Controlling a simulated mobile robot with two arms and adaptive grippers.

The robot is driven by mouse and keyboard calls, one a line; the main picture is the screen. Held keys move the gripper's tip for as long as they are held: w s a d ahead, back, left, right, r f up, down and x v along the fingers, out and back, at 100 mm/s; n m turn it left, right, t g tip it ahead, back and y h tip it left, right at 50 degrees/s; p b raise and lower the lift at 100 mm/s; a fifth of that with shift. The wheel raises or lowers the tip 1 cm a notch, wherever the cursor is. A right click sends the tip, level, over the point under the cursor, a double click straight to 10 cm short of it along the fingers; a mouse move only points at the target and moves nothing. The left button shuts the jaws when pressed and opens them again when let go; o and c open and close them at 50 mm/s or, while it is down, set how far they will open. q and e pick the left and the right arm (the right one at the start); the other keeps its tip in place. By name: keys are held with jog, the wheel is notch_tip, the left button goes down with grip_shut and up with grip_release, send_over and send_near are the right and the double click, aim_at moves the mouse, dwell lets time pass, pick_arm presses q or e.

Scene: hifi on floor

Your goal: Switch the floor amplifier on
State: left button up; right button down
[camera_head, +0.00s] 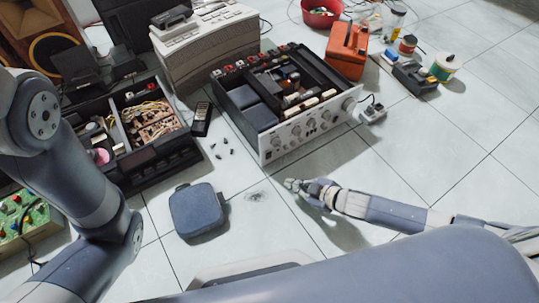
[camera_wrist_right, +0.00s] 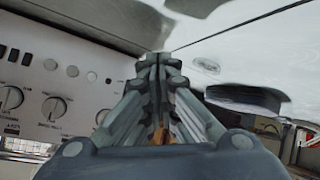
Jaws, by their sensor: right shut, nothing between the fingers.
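The floor amplifier (camera_head: 310,128) stands open-topped on the tiles, with a silver front panel of knobs and small buttons facing me. Its panel fills the left of the right wrist view (camera_wrist_right: 88,95), with large knobs, small round controls and a few small openings. I cannot tell which control is the power switch. My left arm shows at the left; its gripper is out of view.
A blue-grey pad (camera_head: 198,209) lies left of my right gripper. A dark opened unit (camera_head: 160,155), a black handheld device (camera_head: 202,119) and small loose parts lie left of the amplifier. A small plug-like box (camera_head: 373,113) and an orange toolbox (camera_head: 347,50) are to its right.

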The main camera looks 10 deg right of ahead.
aim_at(269, 156)
jog(key=shift+w, duration=0.1)
jog(key=w, duration=0.2)
jog(key=w+a+b, duration=0.1)
jog(key=w, duration=0.1)
jog(key=w+a+r+b, duration=0.1)
jog(key=w, duration=0.1)
jog(key=shift+w+a, duration=0.15)
jog(key=shift+w, duration=0.05)
jog(key=shift+w+a, duration=0.3)
jog(key=shift+w, duration=0.55)
jog(key=shift+r, duration=0.1)
dwell(0.6)
jog(key=shift+w+a+p, duration=0.15)
jog(key=shift+w+p, duration=0.2)
jog(key=shift+p, duration=0.05)
jog(key=shift+w+a, duration=0.1)
jog(key=shift+w, duration=0.2)
dwell(0.3)
dwell(0.4)
jog(key=shift+s+d+p, duration=0.25)
jog(key=shift+s+p, duration=0.3)
jog(key=shift+s, duration=0.15)
